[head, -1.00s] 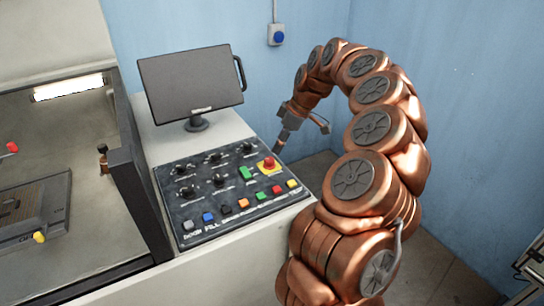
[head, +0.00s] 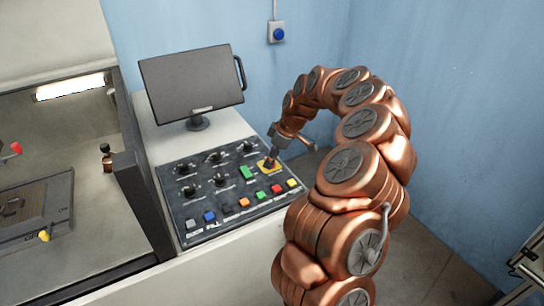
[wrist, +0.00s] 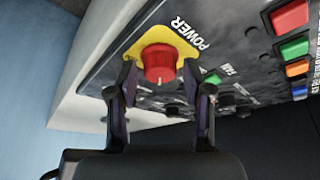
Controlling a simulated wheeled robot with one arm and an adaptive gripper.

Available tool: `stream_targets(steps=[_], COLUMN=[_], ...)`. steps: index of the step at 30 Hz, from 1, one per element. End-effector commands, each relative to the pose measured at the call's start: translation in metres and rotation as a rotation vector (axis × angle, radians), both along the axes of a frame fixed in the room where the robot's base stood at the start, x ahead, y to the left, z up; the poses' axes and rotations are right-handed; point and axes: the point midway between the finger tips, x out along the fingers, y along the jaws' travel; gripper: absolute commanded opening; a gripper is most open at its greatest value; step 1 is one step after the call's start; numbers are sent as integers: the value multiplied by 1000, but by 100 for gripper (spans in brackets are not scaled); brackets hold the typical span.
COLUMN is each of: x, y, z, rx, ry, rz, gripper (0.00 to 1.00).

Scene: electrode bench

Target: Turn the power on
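The red power knob (wrist: 160,63) sits on a yellow plate (wrist: 178,34) labelled POWER in the wrist view. A pale mark shows on the knob's near side. My gripper (wrist: 160,76) has its two dark fingers apart, one on each side of the knob. Whether the fingertips touch the knob cannot be told. The black control panel (head: 205,229) lies sloped on the white bench.
A green button (head: 247,173) sits just left of the power plate. Several coloured buttons line the panel's front edge, with black dials (head: 220,180) behind. A monitor (head: 192,80) stands at the back. A blue wall button (head: 277,33) is above.

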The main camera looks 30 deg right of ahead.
Motion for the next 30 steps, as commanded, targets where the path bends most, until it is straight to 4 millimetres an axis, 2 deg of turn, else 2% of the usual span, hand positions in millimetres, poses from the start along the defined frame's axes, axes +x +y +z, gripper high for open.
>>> stream_targets(steps=[2,13,23,30], x=[0,0,0,-2], y=[0,0,-1,1], z=[0,0,-2,-7], rx=[0,1,-2,-2], ry=[0,1,-3,-1], rz=[0,0,-40,-170], gripper=[39,0,0,0])
